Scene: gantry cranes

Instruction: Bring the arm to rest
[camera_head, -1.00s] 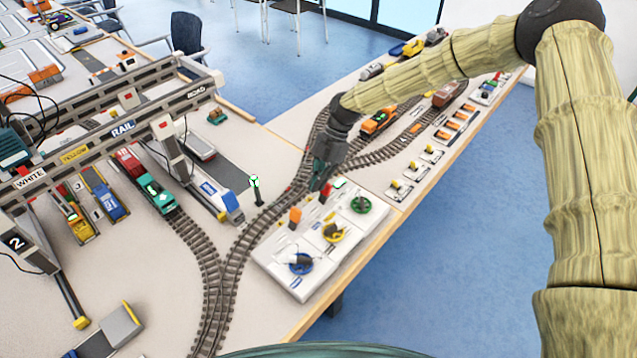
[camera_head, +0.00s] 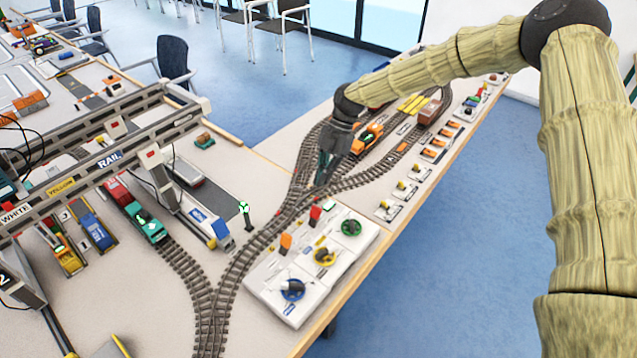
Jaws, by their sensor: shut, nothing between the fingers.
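My gripper (camera_head: 321,180) is at the end of my arm, which reaches in from the right over the layout table. The gripper points down, with its fingers together and nothing visible between them. In the picture it lies over the curved tracks, just behind the white control panel (camera_head: 275,302). I cannot tell the exact height of the fingertips above the track.
An orange locomotive (camera_head: 367,138) and a brown wagon (camera_head: 430,110) stand on track behind my gripper. A gantry crane (camera_head: 110,158) spans the left, above a teal locomotive (camera_head: 146,224). A small signal post (camera_head: 246,215) stands left of the tracks. Blue floor lies right of the table.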

